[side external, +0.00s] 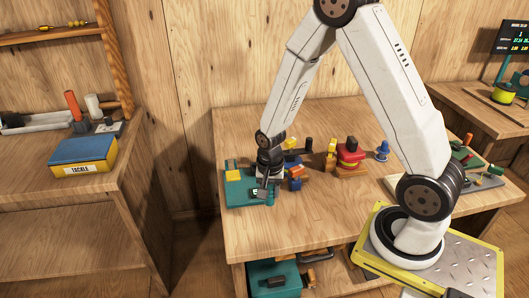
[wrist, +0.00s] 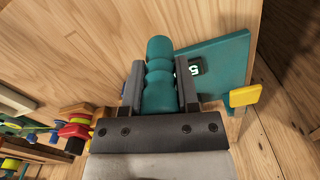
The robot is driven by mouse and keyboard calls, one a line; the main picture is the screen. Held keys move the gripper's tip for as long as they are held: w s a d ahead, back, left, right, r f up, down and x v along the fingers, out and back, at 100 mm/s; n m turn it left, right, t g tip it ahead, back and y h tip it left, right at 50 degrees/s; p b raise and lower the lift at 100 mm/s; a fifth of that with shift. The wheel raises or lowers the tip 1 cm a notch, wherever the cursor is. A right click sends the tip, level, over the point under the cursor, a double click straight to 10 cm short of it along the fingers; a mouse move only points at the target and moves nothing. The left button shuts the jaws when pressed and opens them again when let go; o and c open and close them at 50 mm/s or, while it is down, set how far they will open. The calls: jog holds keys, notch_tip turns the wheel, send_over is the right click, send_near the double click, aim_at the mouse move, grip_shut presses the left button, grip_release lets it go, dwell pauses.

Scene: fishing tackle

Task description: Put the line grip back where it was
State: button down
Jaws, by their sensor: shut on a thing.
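A teal, ridged, rounded grip (wrist: 158,75), which looks like the line grip, stands between the two dark fingers of my gripper (wrist: 160,88) in the wrist view. My gripper is shut on it. In the side view my gripper (side external: 265,188) points down over the right part of a teal base (side external: 236,193) at the table's left end; the held grip cannot be made out there. The teal base (wrist: 225,60) also shows behind the right finger in the wrist view, with a number label and a yellow block (wrist: 244,96) at its edge. Whether the grip touches the base cannot be told.
A blue and orange item (side external: 295,178) stands close to the right of my gripper. A red and yellow reel-like item (side external: 349,156) and a blue piece (side external: 382,151) stand farther right. The front middle of the wooden table (side external: 310,220) is clear.

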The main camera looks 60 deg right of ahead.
aim_at(269, 198)
jog(key=shift+f, duration=1.5)
jog(key=shift+f, duration=1.75)
jog(key=shift+f, duration=0.1)
jog(key=shift+c, duration=1.8)
grip_release()
jog(key=shift+r, duration=6.1)
